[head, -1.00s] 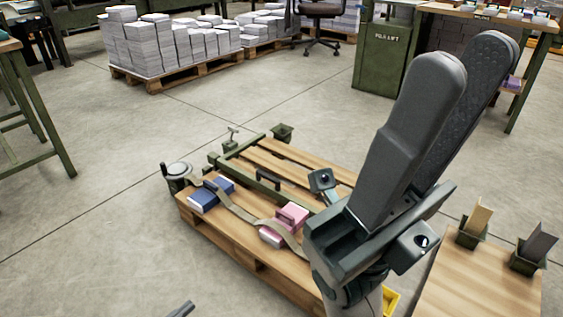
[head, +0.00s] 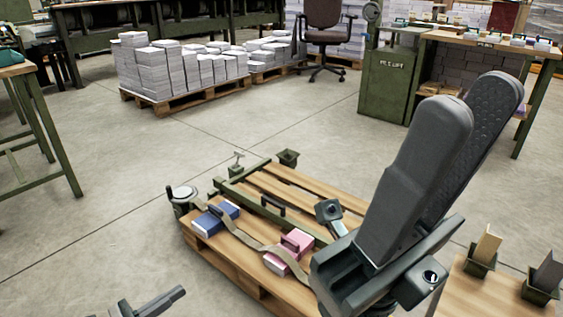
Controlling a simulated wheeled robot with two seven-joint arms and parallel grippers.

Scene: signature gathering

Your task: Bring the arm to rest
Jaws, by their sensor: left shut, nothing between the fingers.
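My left gripper (head: 155,302) shows only in part at the bottom edge, left of centre. Its dark fingers are shut and empty, over bare floor in the picture. My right gripper (head: 476,105) is large and close to the camera at the right, its two long dark fingers pointing up. The fingers stand apart, and the far one shows its textured inner face. I see nothing between them. The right gripper covers the right part of a wooden pallet (head: 214,251). On the pallet lie a blue signature (head: 217,218) and a pink signature (head: 284,258), with a brown strap beside them.
A wooden table (head: 487,292) with small holders stands at the lower right. A green cabinet (head: 388,85) and a workbench (head: 490,42) are behind it. Pallets with stacks of paper (head: 150,70) stand at the back.

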